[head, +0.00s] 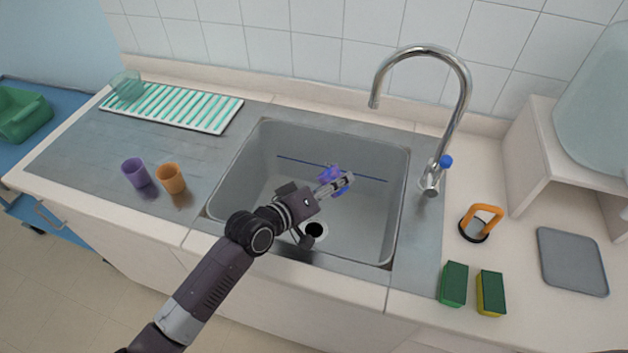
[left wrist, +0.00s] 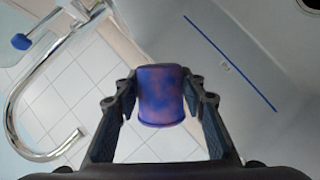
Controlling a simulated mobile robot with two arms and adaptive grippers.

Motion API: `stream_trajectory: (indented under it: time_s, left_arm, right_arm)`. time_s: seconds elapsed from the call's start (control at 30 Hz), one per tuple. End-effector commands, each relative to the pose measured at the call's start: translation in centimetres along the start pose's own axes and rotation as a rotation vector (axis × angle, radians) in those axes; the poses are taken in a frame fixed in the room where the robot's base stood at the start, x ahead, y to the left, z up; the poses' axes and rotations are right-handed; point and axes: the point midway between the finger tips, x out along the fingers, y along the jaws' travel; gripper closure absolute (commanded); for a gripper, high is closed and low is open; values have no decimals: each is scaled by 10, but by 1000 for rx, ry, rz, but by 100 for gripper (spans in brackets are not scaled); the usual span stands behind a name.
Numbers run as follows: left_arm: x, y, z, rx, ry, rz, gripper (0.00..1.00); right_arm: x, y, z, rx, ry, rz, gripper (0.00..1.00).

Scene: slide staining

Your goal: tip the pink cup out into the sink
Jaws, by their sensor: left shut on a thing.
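My left gripper (head: 345,182) reaches over the sink (head: 384,222) and is shut on a small cup, the only one held. In the left wrist view the cup (left wrist: 161,95) sits between both fingers of the gripper (left wrist: 160,100), and its side is blue-violet with pink patches. In the head view the cup (head: 329,174) is a small violet-blue shape partly hidden by the fingers. The tap appears upside down in the left wrist view, so my wrist is rolled over. I cannot tell where the cup's mouth points. No falling liquid is clear. My right gripper is out of view.
A tall tap (head: 465,95) stands right of the sink. A purple cup (head: 135,173) and an orange cup (head: 171,179) stand on the left drainboard, before a striped rack (head: 215,125). Sponges (head: 454,284) and an orange-handled holder (head: 486,215) are at right.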

Motion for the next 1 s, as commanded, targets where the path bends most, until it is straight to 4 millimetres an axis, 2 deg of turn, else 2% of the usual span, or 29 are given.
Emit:
stream_trajectory:
  time_s: [0.7, 1.0]
  left_arm:
    - [4, -10, 5, -181, -48, 37, 87]
    - [2, -5, 1, -246, -66, 50, 87]
  right_arm:
    - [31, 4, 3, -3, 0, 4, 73]
    - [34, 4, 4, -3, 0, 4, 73]
